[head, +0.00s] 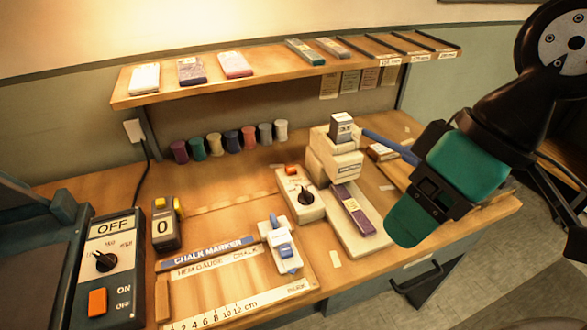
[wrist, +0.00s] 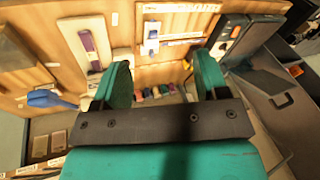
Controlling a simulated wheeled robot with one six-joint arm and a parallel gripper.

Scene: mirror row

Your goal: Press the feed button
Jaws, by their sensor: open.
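No label reading "feed" is legible. A small beige control box (head: 300,196) stands mid-table, with a red-orange button (head: 291,169) on top and a black knob. It adjoins a beige press (head: 335,152) with a blue lever (head: 388,145). The lever also shows in the wrist view (wrist: 48,98). My green gripper (head: 408,222) is right of the press, in the air, pointing down-left. In the wrist view my two fingers (wrist: 165,80) stand apart with nothing between them; the control box is not clearly visible there.
A dark machine at left has an OFF panel (head: 113,255) with an orange switch (head: 97,302). A counter (head: 164,228) shows 0. Thread spools (head: 232,142) stand below a shelf (head: 270,72).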

